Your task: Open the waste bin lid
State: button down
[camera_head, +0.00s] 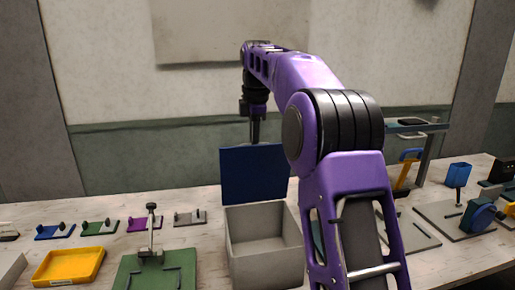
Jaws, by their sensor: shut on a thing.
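The waste bin is an open-topped grey box (262,252) on the table, just left of my arm. Its blue lid (252,176) stands upright at the back edge of the box, so the inside shows. My gripper (255,138) is above the bin and points down, with its dark fingers at the top edge of the lid. The fingers are shut on the lid's edge. The exact contact is small and dark. My purple arm hides the right side of the bin.
A yellow tray (68,267) and a green fixture (156,272) with an upright post stand left of the bin. Several small coloured dies line the back left.

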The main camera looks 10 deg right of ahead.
jog(key=shift+w+f, duration=0.2)
jog(key=shift+w, duration=0.65)
jog(key=shift+w+f, duration=0.15)
jog(key=shift+w, duration=0.7)
jog(key=c, duration=0.9)
grip_release()
jog(key=shift+r, duration=0.1)
